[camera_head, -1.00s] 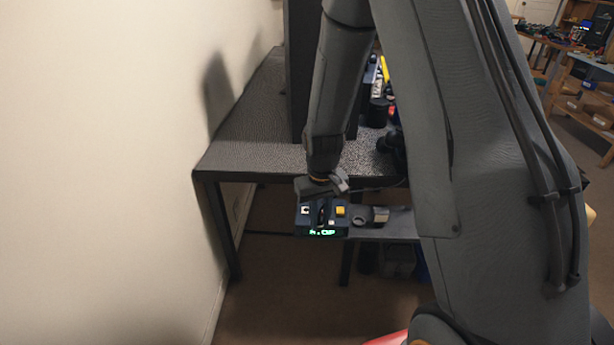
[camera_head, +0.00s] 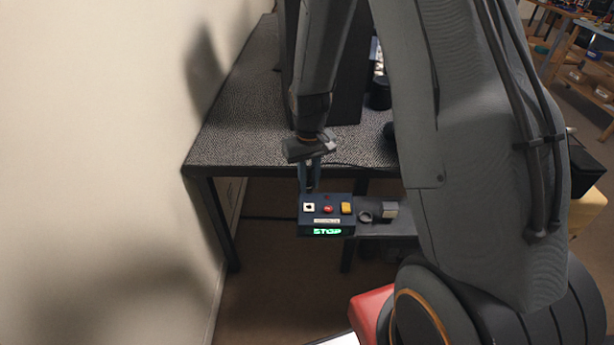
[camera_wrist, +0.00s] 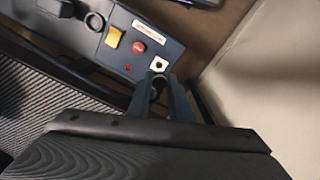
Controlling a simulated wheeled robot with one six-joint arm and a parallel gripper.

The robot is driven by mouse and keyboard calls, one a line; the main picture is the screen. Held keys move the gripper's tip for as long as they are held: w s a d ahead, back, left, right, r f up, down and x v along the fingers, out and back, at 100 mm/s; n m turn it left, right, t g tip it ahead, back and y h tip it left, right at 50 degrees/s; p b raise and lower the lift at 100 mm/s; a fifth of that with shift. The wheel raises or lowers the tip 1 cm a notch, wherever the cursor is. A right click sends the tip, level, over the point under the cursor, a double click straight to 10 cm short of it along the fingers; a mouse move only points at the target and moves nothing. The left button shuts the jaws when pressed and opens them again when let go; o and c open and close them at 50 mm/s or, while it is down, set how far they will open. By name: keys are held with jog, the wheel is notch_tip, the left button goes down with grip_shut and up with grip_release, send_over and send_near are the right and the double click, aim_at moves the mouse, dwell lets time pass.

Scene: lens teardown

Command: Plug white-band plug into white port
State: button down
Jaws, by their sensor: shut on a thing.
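The control box (camera_head: 327,213) has a dark blue case, a white port (camera_head: 309,207) on the left of its top, a red button and a yellow switch. In the wrist view the white port (camera_wrist: 158,64) is a white square with a dark hole, just beyond my fingertips. My gripper (camera_head: 310,187) is at the box's back edge, near the port. In the wrist view my gripper (camera_wrist: 160,82) is shut on a small dark piece, the plug (camera_wrist: 158,86), mostly hidden between the fingers. Its white band cannot be made out. I cannot tell whether it touches the port.
A cream wall (camera_head: 90,170) stands close on the left. A dark cable lies behind.

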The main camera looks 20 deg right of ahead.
aim_at(310, 193)
jog(key=shift+d+f, duration=0.1)
jog(key=shift+d, duration=0.05)
jog(key=shift+f+b, duration=2.25)
jog(key=shift+f, duration=0.6)
jog(key=shift+p, duration=0.7)
jog(key=shift+f+b, duration=0.3)
jog(key=shift+f, duration=0.25)
dwell(0.6)
jog(key=c, duration=1.5)
grip_release()
jog(key=shift+c, duration=0.2)
jog(key=shift+r, duration=0.15)
